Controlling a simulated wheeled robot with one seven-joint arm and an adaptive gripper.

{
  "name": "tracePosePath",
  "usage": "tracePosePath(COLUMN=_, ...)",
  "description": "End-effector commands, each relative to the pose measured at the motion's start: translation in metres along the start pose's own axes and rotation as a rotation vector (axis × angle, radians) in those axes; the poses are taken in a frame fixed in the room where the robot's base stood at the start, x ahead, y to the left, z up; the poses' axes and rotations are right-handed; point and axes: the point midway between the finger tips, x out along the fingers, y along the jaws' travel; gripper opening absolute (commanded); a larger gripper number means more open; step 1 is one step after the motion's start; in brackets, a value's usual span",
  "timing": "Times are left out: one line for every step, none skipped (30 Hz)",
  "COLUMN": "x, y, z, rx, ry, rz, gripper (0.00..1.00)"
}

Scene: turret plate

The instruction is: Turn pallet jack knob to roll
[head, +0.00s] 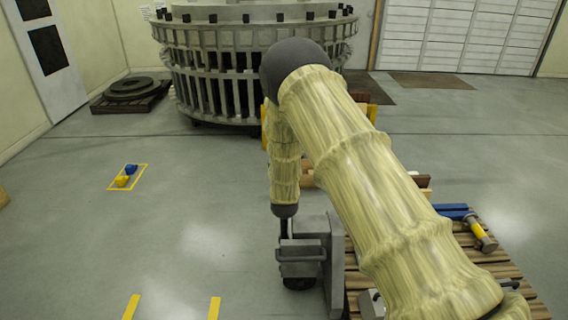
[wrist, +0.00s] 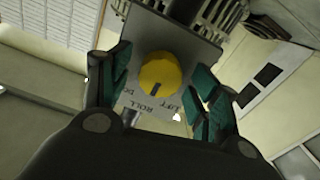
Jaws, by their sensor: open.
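The round yellow knob (wrist: 160,70) sits on a grey plate (wrist: 185,42) in the wrist view. A dark mark on its lower edge faces the printed words ROLL and LIFT, nearer ROLL; I cannot tell its exact alignment. A third label at the left is partly hidden. My gripper (wrist: 162,75) is open, with one green finger on each side of the knob; gaps show and no contact is clear. In the head view the grey pallet jack (head: 335,265) stands below my arm; the knob is hidden there.
A wooden pallet (head: 505,268) with a hammer (head: 482,236) and a blue item (head: 453,211) lies at the right. A large round grey metal structure (head: 185,65) stands behind. Yellow and blue hard hats (head: 123,181) lie in a marked square at left. The left floor is mostly clear.

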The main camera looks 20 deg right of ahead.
Motion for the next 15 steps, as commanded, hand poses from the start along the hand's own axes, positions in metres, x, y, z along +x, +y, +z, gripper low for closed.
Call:
tracePosePath(x=-0.002, y=0.000, z=0.000, rx=0.000, ry=0.000, rz=0.000, gripper=0.62)
tracePosePath(x=-0.003, y=0.000, z=0.000, rx=0.000, ry=-0.001, rz=0.000, gripper=0.62)
tracePosePath(x=-0.006, y=0.000, z=0.000, rx=0.000, ry=-0.001, rz=-0.001, gripper=0.62)
tracePosePath(x=-0.009, y=-0.001, z=0.000, rx=0.000, ry=-0.001, rz=-0.001, gripper=0.62)
tracePosePath(x=-0.012, y=-0.001, z=0.000, rx=0.000, ry=-0.002, rz=-0.001, gripper=0.62)
tracePosePath(x=-0.018, y=-0.001, z=0.000, rx=0.000, ry=-0.002, rz=-0.001, gripper=0.62)
tracePosePath(x=-0.022, y=-0.001, z=0.000, rx=0.000, ry=-0.001, rz=-0.001, gripper=0.62)
tracePosePath(x=-0.027, y=-0.001, z=0.000, rx=-0.001, ry=-0.002, rz=-0.002, gripper=0.62)
tracePosePath(x=-0.034, y=0.000, z=0.001, rx=-0.001, ry=-0.003, rz=-0.002, gripper=0.62)
tracePosePath(x=-0.040, y=-0.001, z=0.001, rx=-0.001, ry=-0.002, rz=-0.001, gripper=0.62)
tracePosePath(x=-0.046, y=0.000, z=0.001, rx=-0.001, ry=-0.003, rz=-0.001, gripper=0.62)
tracePosePath(x=-0.053, y=0.000, z=0.000, rx=-0.001, ry=-0.002, rz=-0.001, gripper=0.62)
tracePosePath(x=-0.059, y=0.000, z=0.000, rx=-0.001, ry=-0.002, rz=0.000, gripper=0.62)
tracePosePath(x=-0.064, y=0.000, z=0.000, rx=-0.001, ry=-0.002, rz=0.000, gripper=0.62)
tracePosePath(x=-0.072, y=0.000, z=0.001, rx=-0.001, ry=-0.003, rz=-0.001, gripper=0.62)
